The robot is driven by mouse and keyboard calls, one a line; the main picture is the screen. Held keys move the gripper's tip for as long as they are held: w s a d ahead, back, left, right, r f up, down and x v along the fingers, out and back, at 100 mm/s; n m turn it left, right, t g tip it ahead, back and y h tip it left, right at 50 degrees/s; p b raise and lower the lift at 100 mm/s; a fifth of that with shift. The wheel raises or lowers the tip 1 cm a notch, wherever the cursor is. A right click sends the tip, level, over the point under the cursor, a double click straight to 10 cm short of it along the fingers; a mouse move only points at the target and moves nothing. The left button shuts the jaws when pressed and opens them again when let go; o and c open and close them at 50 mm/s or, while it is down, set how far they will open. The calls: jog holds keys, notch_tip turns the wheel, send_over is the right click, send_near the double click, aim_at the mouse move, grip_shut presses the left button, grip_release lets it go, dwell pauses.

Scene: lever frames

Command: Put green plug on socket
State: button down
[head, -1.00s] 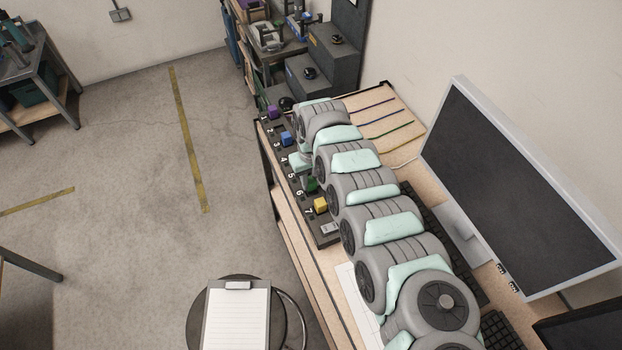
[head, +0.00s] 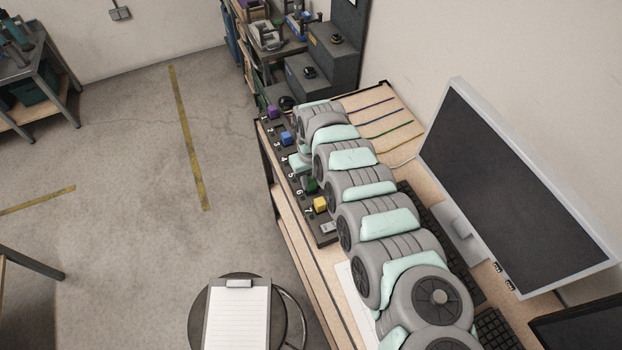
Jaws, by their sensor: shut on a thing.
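The green plug (head: 311,186) is a small green block at the dark numbered socket strip (head: 328,239), between the blue plug (head: 286,138) and the yellow plug (head: 320,204). My arm covers part of it. My gripper (head: 307,183) is low over the strip and shut on the green plug; its fingers are small and mostly hidden. I cannot tell whether the plug is seated in a socket or just above it. A purple plug (head: 272,112) sits at the strip's far end.
My arm lies along the wooden bench, hiding much of the strip's right side. A large monitor (head: 520,190) and a keyboard (head: 425,215) stand to the right. Coloured cables (head: 385,120) lie at the back. A stool with a clipboard (head: 238,315) stands at the front left.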

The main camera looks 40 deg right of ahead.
jog(key=shift+f, duration=0.25)
jog(key=shift+f, duration=0.2)
jog(key=shift+f, duration=0.4)
dwell(0.5)
jog(key=c, duration=0.7)
grip_release()
jog(key=shift+o, duration=0.2)
jog(key=shift+r, duration=0.1)
notch_tip(320, 180, up, 7)
jog(key=p, duration=0.7)
jog(key=shift+w, duration=0.1)
